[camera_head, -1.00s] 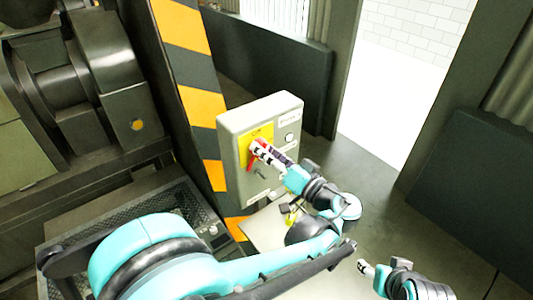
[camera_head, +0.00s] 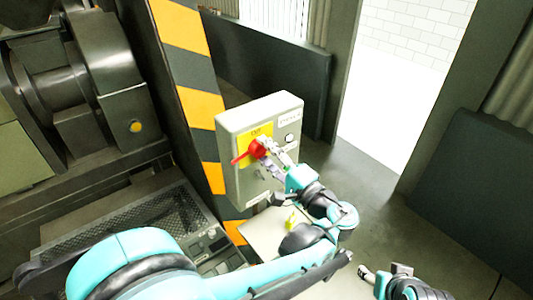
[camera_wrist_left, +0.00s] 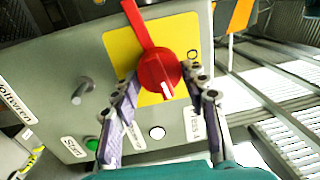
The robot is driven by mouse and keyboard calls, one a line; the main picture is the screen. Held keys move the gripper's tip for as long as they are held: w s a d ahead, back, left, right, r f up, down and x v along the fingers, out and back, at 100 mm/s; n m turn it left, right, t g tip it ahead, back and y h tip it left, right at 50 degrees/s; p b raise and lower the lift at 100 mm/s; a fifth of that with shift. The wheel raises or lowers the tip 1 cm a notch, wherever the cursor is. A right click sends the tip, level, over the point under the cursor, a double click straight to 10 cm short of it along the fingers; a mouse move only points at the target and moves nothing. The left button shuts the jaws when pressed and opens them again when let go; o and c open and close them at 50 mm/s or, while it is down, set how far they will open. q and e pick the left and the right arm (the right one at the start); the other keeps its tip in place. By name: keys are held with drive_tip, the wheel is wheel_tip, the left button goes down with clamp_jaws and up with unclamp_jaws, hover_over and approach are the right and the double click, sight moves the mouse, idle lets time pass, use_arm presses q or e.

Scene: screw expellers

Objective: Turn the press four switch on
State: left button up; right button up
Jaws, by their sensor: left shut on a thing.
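A grey control box (camera_head: 230,129) stands beside the striped post in the head view. On its yellow plate (camera_head: 263,131) sits a red rotary switch (camera_head: 239,159), whose handle points to the lower left. My left gripper (camera_head: 267,153) is at the switch, shut on its round hub. In the left wrist view the red switch (camera_wrist_left: 159,70) sits between the two fingers of the left gripper (camera_wrist_left: 168,84), with its long handle reaching up. A label reading "Press" is partly visible beside the right finger. My right gripper (camera_head: 365,272) is low at the right; its jaw state is unclear.
A metal key-like knob (camera_wrist_left: 83,91), a green button (camera_wrist_left: 92,144) and a white round light (camera_wrist_left: 157,132) sit on the box face. Heavy machinery (camera_head: 70,90) stands at left. A dark panel (camera_head: 475,190) stands at right; open floor lies between.

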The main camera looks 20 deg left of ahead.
use_arm(q)
drive_tip(key=shift+f+m, duration=0.1)
drive_tip(key=shift+m, duration=1.1)
drive_tip(key=o, duration=1.2)
drive_tip(key=shift+s+d, duration=0.1)
drive_tip(key=v, duration=0.7)
drive_tip(key=shift+s, duration=0.1)
